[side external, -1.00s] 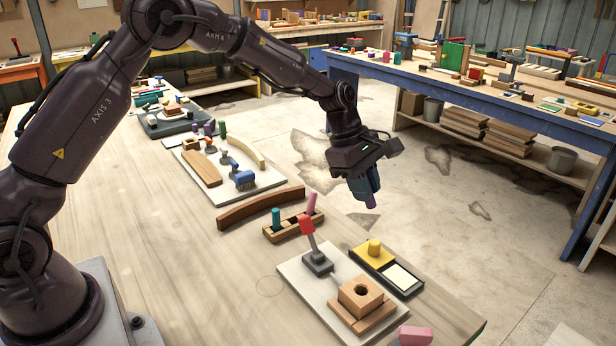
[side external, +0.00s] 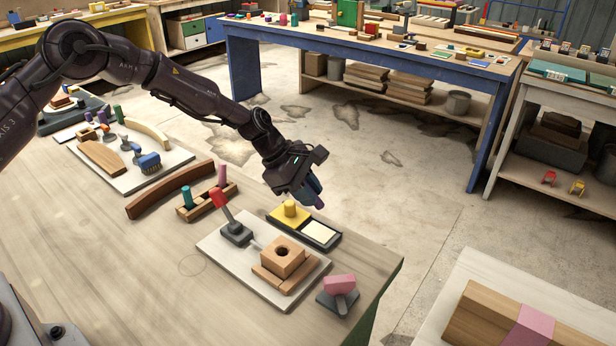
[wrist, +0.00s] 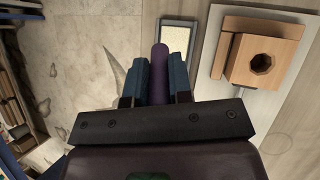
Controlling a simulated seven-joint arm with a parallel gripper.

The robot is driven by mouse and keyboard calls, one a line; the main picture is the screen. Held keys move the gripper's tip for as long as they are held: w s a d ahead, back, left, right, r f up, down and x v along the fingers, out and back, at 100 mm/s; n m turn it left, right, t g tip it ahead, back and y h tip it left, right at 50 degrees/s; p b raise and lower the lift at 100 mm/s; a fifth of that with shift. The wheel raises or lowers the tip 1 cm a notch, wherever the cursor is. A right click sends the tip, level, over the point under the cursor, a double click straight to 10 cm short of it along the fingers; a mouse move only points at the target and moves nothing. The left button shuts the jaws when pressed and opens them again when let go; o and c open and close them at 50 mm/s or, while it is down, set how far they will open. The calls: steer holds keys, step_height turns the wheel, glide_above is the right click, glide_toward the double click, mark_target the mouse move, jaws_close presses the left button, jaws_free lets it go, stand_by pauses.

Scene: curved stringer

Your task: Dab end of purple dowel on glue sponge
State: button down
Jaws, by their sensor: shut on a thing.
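My gripper (side external: 312,190) is shut on the purple dowel (wrist: 160,72), with a blue finger on each side. The dowel's rounded end sticks out past the fingertips and shows as a small purple tip in the side view (side external: 319,204). The cream pad (side external: 319,233), apparently the glue sponge, lies in a dark-rimmed tray near the table's far edge. In the wrist view the pad (wrist: 176,38) is just ahead and slightly right of the dowel's end. The dowel's end appears above the tray and apart from the pad.
A yellow piece with a knob (side external: 290,209) adjoins the tray. A drilled wooden block (side external: 283,257) and a red-handled lever (side external: 233,227) stand on a pale board. A dowel rack (side external: 206,200) is left of them. A pink-topped tool (side external: 338,291) stands near the corner.

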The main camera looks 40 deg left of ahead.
steer(key=shift+f, duration=2.65)
steer(key=shift+f, duration=0.8)
steer(key=shift+r, duration=3.6)
